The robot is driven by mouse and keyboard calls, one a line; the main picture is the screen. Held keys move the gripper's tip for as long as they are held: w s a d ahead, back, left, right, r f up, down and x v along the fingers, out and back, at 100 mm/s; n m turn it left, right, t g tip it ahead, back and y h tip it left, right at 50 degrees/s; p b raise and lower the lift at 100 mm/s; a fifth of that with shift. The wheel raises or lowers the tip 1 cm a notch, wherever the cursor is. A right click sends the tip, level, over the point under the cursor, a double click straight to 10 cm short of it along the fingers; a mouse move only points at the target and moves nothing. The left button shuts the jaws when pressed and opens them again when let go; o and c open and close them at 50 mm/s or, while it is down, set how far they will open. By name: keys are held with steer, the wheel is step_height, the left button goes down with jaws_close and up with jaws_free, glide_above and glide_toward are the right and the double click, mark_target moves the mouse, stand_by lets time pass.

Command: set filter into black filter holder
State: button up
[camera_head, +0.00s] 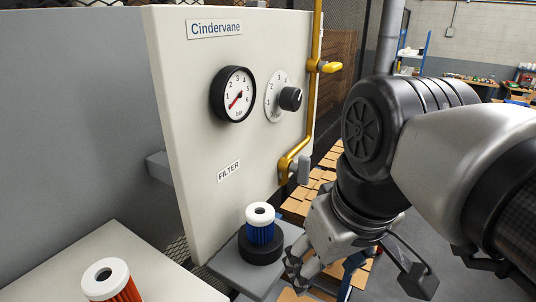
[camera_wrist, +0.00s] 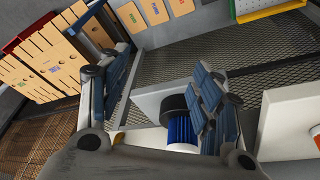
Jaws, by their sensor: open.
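A blue pleated filter (camera_head: 260,232) with a white top ring stands upright in the black filter holder (camera_head: 262,252), which rests on a grey shelf (camera_head: 240,275) below the "FILTER" label. In the wrist view the blue filter (camera_wrist: 181,132) and black holder (camera_wrist: 173,103) show between my fingers, closer to the right finger. A second filter, orange-red (camera_head: 112,288) with a white top ring, stands at the lower left. My gripper (camera_head: 297,272) is open and empty, to the right of the holder in the head view. Its fingers (camera_wrist: 155,78) are wide apart in the wrist view.
A cream panel (camera_head: 195,130) with a pressure gauge (camera_head: 233,94) and a dark knob (camera_head: 290,98) rises behind the shelf. A yellow pipe (camera_head: 315,100) runs along its right edge. The orange-red filter stands on a white surface (camera_head: 70,270). Wire mesh and cartons lie beyond.

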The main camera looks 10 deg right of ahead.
steer(key=s+d+f+m, duration=0.1)
steer(key=s+f, duration=0.1)
steer(key=f, duration=0.3)
steer(key=s+d+f+m+t, duration=0.1)
steer(key=s+f+m, duration=0.1)
steer(key=f, duration=0.3)
steer(key=shift+s+d+f+h, duration=0.3)
steer(key=shift+s, duration=0.3)
steer(key=shift+f, duration=0.15)
step_height(320, 180, down, 24)
steer(key=b, duration=2.4)
